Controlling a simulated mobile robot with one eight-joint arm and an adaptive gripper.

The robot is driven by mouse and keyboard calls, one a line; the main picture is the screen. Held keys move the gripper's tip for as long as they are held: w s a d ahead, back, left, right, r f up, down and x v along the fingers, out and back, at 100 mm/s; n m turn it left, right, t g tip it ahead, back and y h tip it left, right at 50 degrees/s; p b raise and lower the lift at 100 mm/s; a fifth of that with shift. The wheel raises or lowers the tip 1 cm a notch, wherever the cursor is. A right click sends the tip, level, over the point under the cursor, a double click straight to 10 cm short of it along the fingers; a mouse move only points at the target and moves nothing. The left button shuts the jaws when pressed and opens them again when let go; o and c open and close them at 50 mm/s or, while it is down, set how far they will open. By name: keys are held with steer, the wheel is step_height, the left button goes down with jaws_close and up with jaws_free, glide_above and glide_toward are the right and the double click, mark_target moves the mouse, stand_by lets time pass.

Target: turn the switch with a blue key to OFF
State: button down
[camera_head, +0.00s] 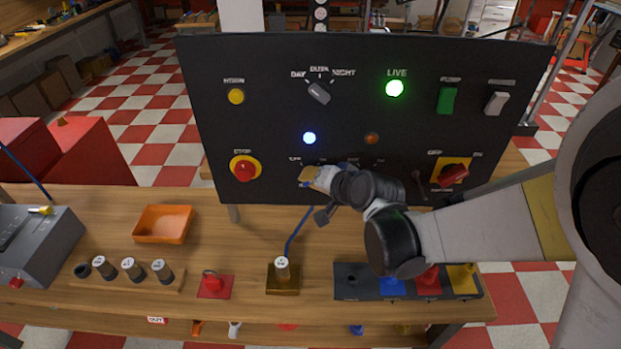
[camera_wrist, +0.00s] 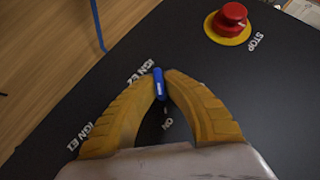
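The blue key (camera_wrist: 159,83) sits on the black panel (camera_head: 270,100), seen edge-on as a narrow blue bar in the wrist view. My gripper (camera_wrist: 160,80) has its two yellow fingertips on either side of the key, closed against it with no clear gap. An ON label shows between the fingers, below the key in the wrist view; I cannot see an OFF label there. In the head view my gripper (camera_head: 309,178) is at the panel's lower middle, and its fingers hide the key and the switch.
The red STOP button (camera_head: 244,170) is left of my gripper; it also shows in the wrist view (camera_wrist: 231,18). A orange tray (camera_head: 163,224) sits on the wooden bench.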

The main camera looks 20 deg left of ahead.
steer(key=shift+h, duration=0.3)
steer(key=shift+a+r+n+h+p, duration=0.1)
steer(key=shift+n+h+p, duration=0.6)
steer(key=shift+n+h, duration=0.3)
steer(key=n+h, duration=0.1)
steer(key=h, duration=0.2)
steer(key=shift+a+t, duration=0.1)
steer(key=shift+t, duration=0.2)
steer(key=n+t+h+b, duration=0.1)
steer(key=n+h, duration=0.1)
steer(key=h, duration=0.1)
steer(key=shift+f, duration=0.2)
steer(key=shift+n+t+h+b, duration=0.6)
steer(key=shift+n+h+b, duration=0.45)
steer(key=shift+h, duration=0.65)
steer(key=c, duration=1.5)
jaws_free()
